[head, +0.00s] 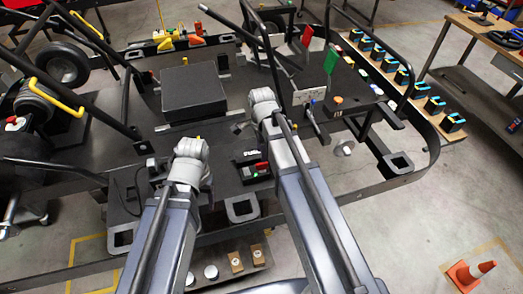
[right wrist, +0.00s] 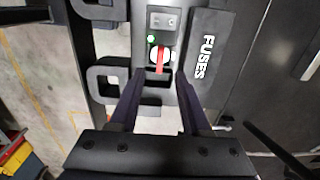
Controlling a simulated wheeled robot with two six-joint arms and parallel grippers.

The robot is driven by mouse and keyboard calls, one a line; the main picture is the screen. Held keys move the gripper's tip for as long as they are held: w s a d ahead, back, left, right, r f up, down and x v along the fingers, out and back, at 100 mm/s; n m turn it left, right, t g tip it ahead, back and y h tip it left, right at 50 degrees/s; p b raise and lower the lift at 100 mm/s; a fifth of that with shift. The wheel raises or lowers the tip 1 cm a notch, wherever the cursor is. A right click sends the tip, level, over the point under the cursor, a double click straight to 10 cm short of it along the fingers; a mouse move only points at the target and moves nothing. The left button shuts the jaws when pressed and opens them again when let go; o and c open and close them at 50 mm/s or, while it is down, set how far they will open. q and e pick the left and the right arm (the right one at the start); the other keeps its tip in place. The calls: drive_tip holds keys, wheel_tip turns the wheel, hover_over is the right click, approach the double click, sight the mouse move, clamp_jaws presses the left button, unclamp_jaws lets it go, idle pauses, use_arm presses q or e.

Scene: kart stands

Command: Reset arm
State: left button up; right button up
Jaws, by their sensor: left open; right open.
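A dark box with a white fuse label (head: 251,157) sits on the kart's frame near the middle of the head view, with a red part (head: 262,166) beside the label. In the right wrist view its lid reads FUSES (right wrist: 208,55), beside a panel with a red lever (right wrist: 159,60) on a white round base and a green light (right wrist: 152,40). My right gripper (right wrist: 158,85) is open there, its two fingers apart on either side below the lever, apparently holding nothing. My left gripper (head: 190,150) is at the left arm's end, left of the box; its fingers are mostly hidden.
A black tray-like block (head: 193,92) lies on the kart floor. An orange cone (head: 468,274) stands on open floor.

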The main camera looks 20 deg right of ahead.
use_arm(q)
drive_tip(key=shift+r, duration=0.2)
use_arm(e)
drive_tip(key=shift+s+a+r, duration=0.1)
drive_tip(key=shift+r, duration=0.1)
use_arm(q)
drive_tip(key=shift+f+b, duration=0.7)
use_arm(e)
drive_tip(key=s+a+n, duration=0.5)
drive_tip(key=s+n, duration=0.2)
drive_tip(key=n, duration=0.3)
drive_tip(key=s+a+f+n+h, duration=0.1)
drive_tip(key=s+a+n, duration=0.4)
drive_tip(key=n, duration=0.6)
drive_tip(key=shift+s+a, duration=0.15)
drive_tip(key=shift+s, duration=0.95)
